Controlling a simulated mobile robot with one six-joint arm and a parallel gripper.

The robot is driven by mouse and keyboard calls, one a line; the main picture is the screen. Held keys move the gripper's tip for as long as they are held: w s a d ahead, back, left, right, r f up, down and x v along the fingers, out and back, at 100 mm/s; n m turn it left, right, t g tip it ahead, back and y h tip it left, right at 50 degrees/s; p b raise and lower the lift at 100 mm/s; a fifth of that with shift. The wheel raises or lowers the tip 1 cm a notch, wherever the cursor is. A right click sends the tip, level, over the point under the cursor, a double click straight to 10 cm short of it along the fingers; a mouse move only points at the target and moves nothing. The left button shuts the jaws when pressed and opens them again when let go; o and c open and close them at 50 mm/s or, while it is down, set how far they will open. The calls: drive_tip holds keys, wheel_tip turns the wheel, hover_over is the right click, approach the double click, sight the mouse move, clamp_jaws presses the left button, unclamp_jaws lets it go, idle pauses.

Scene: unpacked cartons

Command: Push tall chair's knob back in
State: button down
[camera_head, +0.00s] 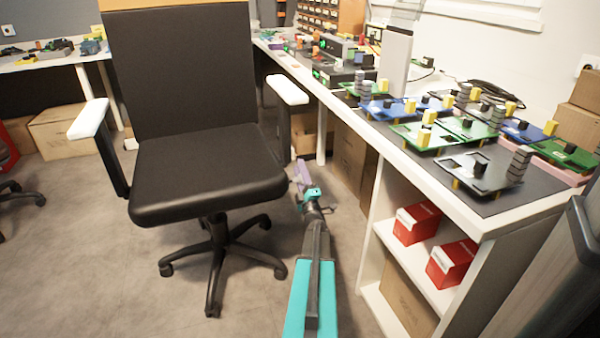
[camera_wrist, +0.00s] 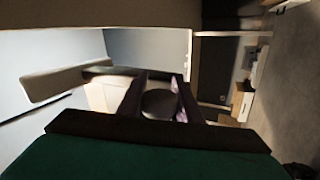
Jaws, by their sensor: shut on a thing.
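The tall black chair (camera_head: 200,160) stands upright at centre left, with a high back, white-topped armrests and a five-star base. My gripper (camera_head: 303,174), with purple fingers, is low beside the chair's right side, just past the seat edge and below the right armrest. In the wrist view my gripper (camera_wrist: 161,86) has its two fingers on either side of a small dark round thing (camera_wrist: 160,103), which looks like the knob. The picture is too dim to tell how far the knob stands out. The knob does not show clearly in the head view.
A long white workbench (camera_head: 430,175) with circuit boards runs along the right, close to my arm. Red boxes (camera_head: 452,262) stand on its shelf. A cardboard box (camera_head: 60,131) sits at the back left. The floor left of the chair is mostly clear.

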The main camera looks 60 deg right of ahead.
drive_tip(key=c, duration=1.4)
unclamp_jaws()
drive_tip(key=shift+w+a, duration=0.3)
drive_tip(key=shift+w, duration=0.15)
drive_tip(key=shift+o, duration=0.5)
drive_tip(key=shift+s+d, duration=0.15)
drive_tip(key=shift+s, duration=0.1)
drive_tip(key=shift+s, duration=0.1)
drive_tip(key=p+v, duration=0.3)
drive_tip(key=v, duration=1)
drive_tip(key=shift+s+a+f, duration=0.15)
drive_tip(key=shift+a+f, duration=0.05)
